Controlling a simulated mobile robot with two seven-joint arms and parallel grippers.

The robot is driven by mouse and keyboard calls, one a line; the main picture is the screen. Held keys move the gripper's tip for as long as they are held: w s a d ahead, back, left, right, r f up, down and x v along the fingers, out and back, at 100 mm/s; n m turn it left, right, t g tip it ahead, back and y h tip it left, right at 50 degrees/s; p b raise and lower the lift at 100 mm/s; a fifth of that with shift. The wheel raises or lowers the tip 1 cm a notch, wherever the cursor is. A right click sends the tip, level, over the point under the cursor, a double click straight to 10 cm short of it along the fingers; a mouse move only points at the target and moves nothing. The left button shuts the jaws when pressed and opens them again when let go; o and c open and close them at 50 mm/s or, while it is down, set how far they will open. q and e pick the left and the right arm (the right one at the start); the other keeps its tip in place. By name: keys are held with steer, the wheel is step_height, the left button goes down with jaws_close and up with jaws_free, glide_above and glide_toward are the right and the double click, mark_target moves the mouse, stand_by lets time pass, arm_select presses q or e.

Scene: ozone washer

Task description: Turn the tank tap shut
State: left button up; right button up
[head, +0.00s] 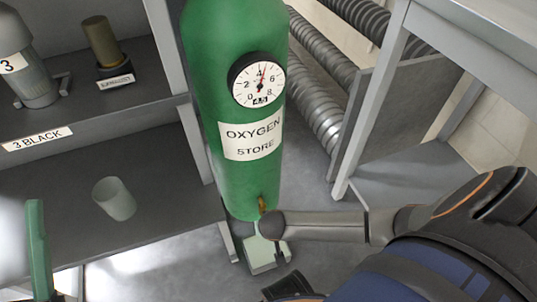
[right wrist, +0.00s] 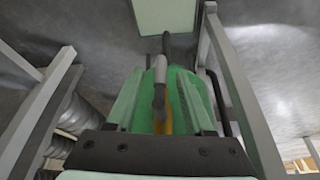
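The green oxygen tank (head: 228,165) stands upright in the middle of the head view, with a round gauge (head: 257,81) reading a little above 4. Its small brass tap (head: 262,204) is low on the front. In the right wrist view the tank (right wrist: 179,95) lies behind the brass part of the tap (right wrist: 167,118). My right gripper (right wrist: 161,85) has its pale green fingers apart, one on each side of the tap. One green finger of my left gripper (head: 38,245) shows at the lower left.
A grey shelf unit (head: 100,160) on the left holds a grey-green cup (head: 115,198), a brass cylinder (head: 101,41) and a grey canister (head: 35,75). A pale green box (head: 264,257) is on the floor below the tank. A grey table frame (head: 370,100) and ribbed hoses (head: 318,95) are on the right.

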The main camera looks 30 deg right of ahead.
jaws_close()
stand_by(1.3)
